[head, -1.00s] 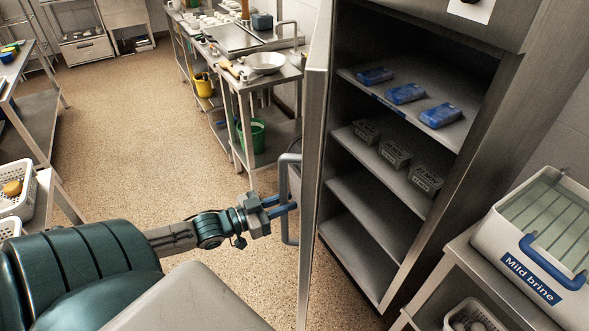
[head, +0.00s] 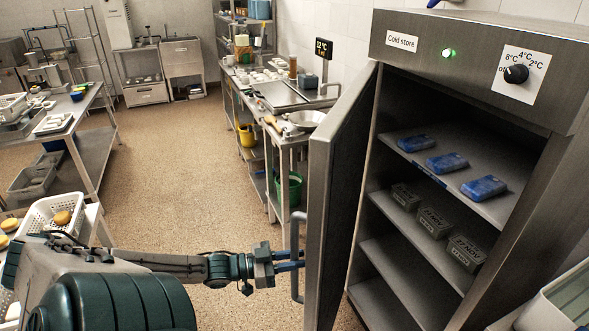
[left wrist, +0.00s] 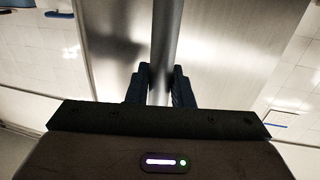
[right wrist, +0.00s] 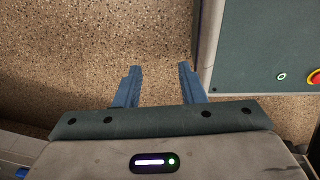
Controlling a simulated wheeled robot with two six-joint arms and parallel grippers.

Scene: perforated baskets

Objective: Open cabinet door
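The steel cold store cabinet (head: 470,38) stands at the right in the head view. Its door (head: 338,170) is swung wide open, with the shelves exposed. The vertical bar handle (head: 296,240) is on the door's outer face; it also shows in the left wrist view (left wrist: 167,35). My left gripper (head: 290,261) is at the handle. In the left wrist view its fingers (left wrist: 160,85) lie close on both sides of the bar, shut on it. My right gripper (right wrist: 160,75) is open and empty above the speckled floor.
Blue packs (head: 447,162) and dated containers (head: 433,221) sit on the cabinet shelves. A steel workbench (head: 285,135) with a bowl stands behind the door. A white basket (head: 50,222) is at the left. Floor (head: 185,190) between the benches is clear. A pale tub (head: 565,305) is at lower right.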

